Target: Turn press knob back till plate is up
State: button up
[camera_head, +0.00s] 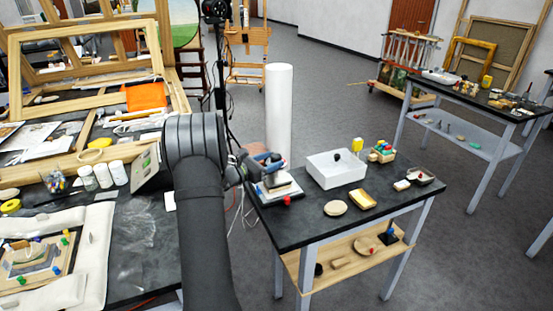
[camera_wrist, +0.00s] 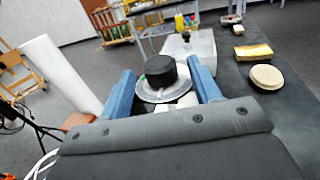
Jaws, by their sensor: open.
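The press (camera_head: 283,190) stands at the left end of the small dark-topped table, mostly hidden by my gripper in the head view. In the wrist view its black round knob (camera_wrist: 161,70) sits above a pale round plate (camera_wrist: 152,94). My gripper (camera_wrist: 160,76) is open, with one blue finger on each side of the knob. A gap shows between the knob and each finger. In the head view my gripper (camera_head: 266,161) is low over the press. The plate's height above what lies under it cannot be told.
A white open box (camera_head: 336,177) stands right of the press. A round tan disc (camera_head: 335,208) and a yellow block (camera_head: 362,199) lie near the front edge. A tall white roll (camera_head: 279,110) stands behind the table's left end.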

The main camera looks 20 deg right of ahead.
jog(key=shift+x, duration=1.45)
jog(key=shift+c, duration=0.5)
jog(key=c, duration=0.9)
jog(key=shift+n+t, duration=0.3)
jog(key=shift+t, duration=0.1)
jog(key=n+t+y, duration=0.1)
jog(key=n+t, duration=0.1)
jog(key=t, duration=0.1)
jog(key=n+t+y, duration=0.2)
jog(key=shift+t, duration=0.4)
jog(key=shift+n+t+y, duration=1.4)
jog(key=shift+t+y, duration=0.1)
jog(key=shift+w+a+y, duration=0.1)
jog(key=shift+a+y, duration=0.05)
jog(key=shift+y, duration=0.15)
